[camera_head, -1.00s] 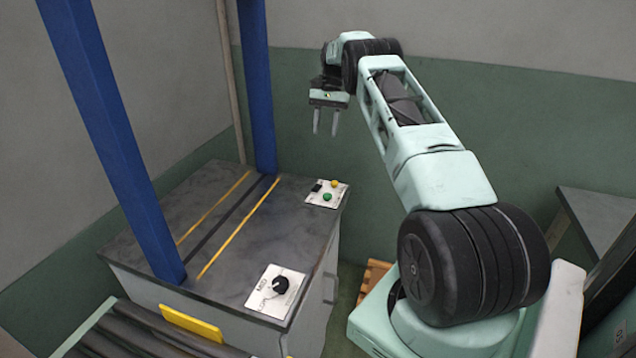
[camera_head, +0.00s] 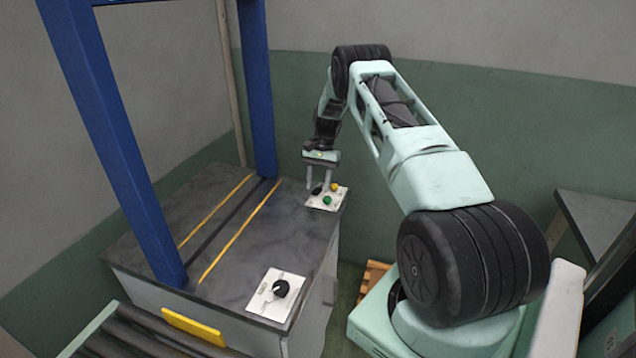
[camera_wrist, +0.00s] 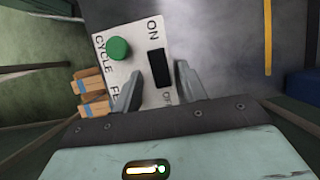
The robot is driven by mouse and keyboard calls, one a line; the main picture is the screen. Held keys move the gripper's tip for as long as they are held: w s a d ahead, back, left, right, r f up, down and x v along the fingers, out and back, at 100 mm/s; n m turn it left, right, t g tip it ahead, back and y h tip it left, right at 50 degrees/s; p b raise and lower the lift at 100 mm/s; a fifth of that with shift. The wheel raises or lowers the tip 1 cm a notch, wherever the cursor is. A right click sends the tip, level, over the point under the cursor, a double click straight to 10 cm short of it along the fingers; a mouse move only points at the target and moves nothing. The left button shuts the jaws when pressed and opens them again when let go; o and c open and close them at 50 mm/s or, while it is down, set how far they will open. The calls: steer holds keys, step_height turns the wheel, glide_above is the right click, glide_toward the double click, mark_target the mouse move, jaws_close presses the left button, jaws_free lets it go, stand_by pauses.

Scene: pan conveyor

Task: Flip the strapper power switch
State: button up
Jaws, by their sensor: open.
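The strapper is a grey-topped cabinet (camera_head: 245,262) under a blue arch. A white control plate (camera_head: 313,204) sits on its far right corner, with a black switch (camera_wrist: 158,66), a green button (camera_head: 327,200) and a yellow button (camera_head: 334,187). In the wrist view the switch lies between an ON label and a partly hidden OFF label. My gripper (camera_head: 318,184) points down over the plate. In the wrist view my gripper (camera_wrist: 158,84) is open and empty, with its fingers on either side of the switch. I cannot tell whether they touch the plate or which way the switch is set.
A second white plate with a black dial (camera_head: 281,288) is on the near right corner of the top. Blue posts (camera_head: 258,95) rise from the cabinet. A roller conveyor (camera_head: 130,342) runs at the front left. Wooden slats (camera_head: 373,275) lie right of the cabinet.

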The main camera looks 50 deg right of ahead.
steer(key=shift+a+f, duration=0.15)
steer(key=shift+f, duration=0.15)
jaws_close()
